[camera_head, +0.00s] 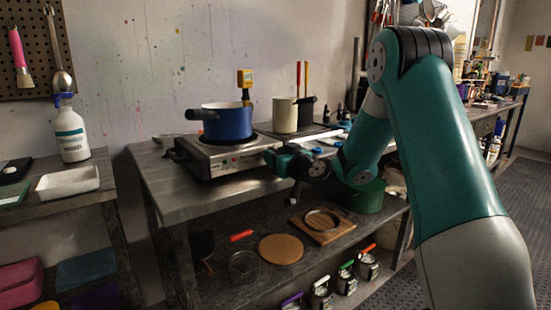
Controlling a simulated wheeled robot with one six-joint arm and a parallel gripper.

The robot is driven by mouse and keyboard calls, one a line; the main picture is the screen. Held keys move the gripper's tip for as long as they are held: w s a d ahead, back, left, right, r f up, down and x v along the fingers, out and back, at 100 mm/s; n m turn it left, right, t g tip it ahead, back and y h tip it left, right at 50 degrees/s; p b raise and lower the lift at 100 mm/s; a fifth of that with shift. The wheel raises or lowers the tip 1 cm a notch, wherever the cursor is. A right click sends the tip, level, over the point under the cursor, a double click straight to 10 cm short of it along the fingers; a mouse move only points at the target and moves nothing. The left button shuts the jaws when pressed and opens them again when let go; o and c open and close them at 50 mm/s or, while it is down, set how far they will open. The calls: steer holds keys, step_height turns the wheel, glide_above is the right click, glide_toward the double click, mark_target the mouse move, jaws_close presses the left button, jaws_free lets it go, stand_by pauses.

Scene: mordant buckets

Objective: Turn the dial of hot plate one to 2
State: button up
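A silver hot plate (205,163) sits on the metal workbench, with a blue pot (227,122) on top. Its front panel carries small coloured marks, too small to read. I cannot make out the dial or its setting, nor a number naming this hot plate. My gripper (276,160) is at the right end of the front panel, very close to it. I cannot tell whether it touches the panel or a dial. Its fingers are too dark and small to show whether they are open or shut.
The workbench (170,195) has bare metal at its front left. A cream canister (285,115) stands behind my gripper. The lower shelf holds a round cork mat (281,249), a wooden board (322,232) and a green bucket (366,197). A spray bottle (71,135) stands on the left table.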

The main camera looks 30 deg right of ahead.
steer(key=shift+d+m, duration=0.15)
steer(key=shift+m, duration=1.85)
steer(key=o, duration=0.9)
